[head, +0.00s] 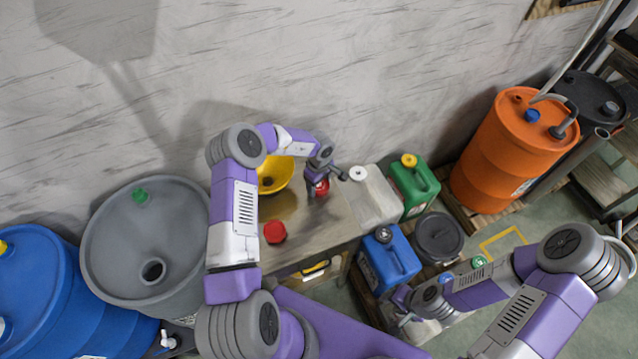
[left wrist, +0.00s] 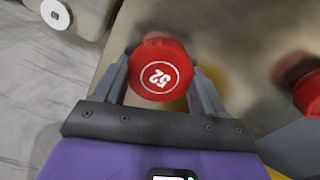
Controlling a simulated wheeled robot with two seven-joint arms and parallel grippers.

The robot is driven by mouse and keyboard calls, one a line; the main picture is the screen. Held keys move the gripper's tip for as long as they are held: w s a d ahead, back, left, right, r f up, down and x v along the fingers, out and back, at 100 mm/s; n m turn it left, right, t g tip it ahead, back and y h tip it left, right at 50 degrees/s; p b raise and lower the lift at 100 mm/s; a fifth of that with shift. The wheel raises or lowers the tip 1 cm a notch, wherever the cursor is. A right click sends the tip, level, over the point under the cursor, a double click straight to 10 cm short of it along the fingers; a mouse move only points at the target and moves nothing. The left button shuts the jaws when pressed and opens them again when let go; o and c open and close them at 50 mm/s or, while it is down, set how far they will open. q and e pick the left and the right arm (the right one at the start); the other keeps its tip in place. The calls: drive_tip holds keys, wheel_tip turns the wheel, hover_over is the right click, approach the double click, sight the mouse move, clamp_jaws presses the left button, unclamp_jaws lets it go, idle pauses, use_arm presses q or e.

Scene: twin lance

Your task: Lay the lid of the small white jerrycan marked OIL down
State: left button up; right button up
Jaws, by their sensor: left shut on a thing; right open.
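My left gripper (head: 319,188) is above the metal table's back right part. It is shut on a red round lid (head: 322,186). A second red cap (head: 275,232) is at the table's front. A white jerrycan (head: 373,196) with a white cap stands right of the gripper; I can read no OIL marking. My right gripper (head: 402,308) is open, low beside the blue jerrycan.
A yellow funnel (head: 274,176) is on the metal table (head: 310,226), left of my left gripper. Green (head: 413,186) and blue (head: 388,262) jerrycans and a dark lidded bin (head: 438,237) stand to the right. A grey drum (head: 145,240) is at the left. Bare tabletop lies between the red caps.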

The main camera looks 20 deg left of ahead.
sight(319, 185)
use_arm(q)
drive_tip(key=o, duration=1.2)
drive_tip(key=shift+f, duration=0.15)
drive_tip(key=shift+c, duration=0.2)
wheel_tip(319, 185, up, 12)
drive_tip(key=p, duration=0.2)
drive_tip(key=shift+r, duration=0.2)
